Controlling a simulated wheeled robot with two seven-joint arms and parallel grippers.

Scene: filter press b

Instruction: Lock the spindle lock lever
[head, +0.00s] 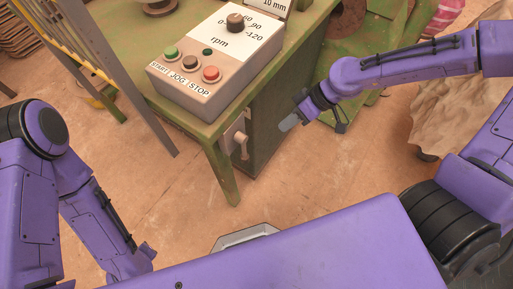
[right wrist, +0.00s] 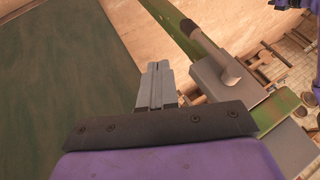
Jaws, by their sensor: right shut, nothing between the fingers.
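The spindle lock lever (head: 243,146) is a small grey handle on a light mounting plate (head: 232,130), on the side of the green machine below the control box. In the head view its handle hangs down. In the right wrist view the lever (right wrist: 205,40) is a bent rod with a darker grip, rising from its grey plate (right wrist: 217,84). My right gripper (head: 288,124) is to the right of the lever, apart from it. In the right wrist view its fingers (right wrist: 158,72) are together and empty, left of the lever. My left gripper is not visible; only its arm shows.
A control box (head: 205,72) with several buttons and an rpm knob sits on the green machine table (head: 215,135). A table leg stands just beside the lever. A beige sack (head: 455,105) stands at right. The floor in front is mostly clear.

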